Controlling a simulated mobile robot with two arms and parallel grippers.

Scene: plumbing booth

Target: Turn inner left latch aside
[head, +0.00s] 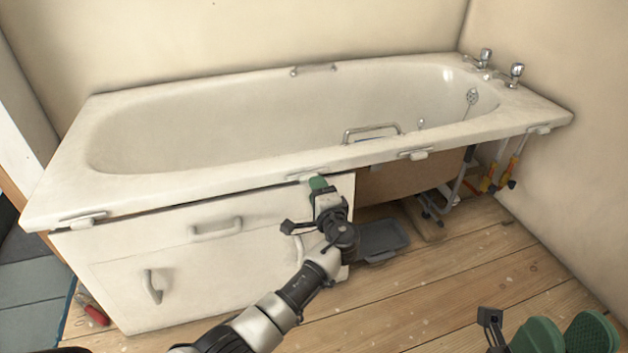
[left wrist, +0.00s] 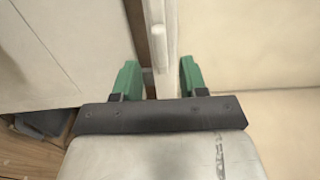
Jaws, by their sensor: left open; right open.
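Pale latches sit along the tub's front rim. The inner left latch (head: 306,177) is under the rim near the right end of the white front panel (head: 185,262). My left gripper (head: 318,184) is open right beside this latch and partly covers it. In the left wrist view, the green fingers (left wrist: 159,78) stand apart on either side of the rim edge, with a small pale peg (left wrist: 159,60), likely the latch, between them. I cannot tell whether they touch it. My right gripper (head: 563,338) is open and empty at the lower right, over the floor.
The outer left latch (head: 84,217) and two more latches (head: 414,155) (head: 540,130) line the rim. Right of the panel the underside is open, with a grey tray (head: 380,240) and pipes (head: 495,178). A red-handled tool (head: 95,312) lies at left. Floor at right is clear.

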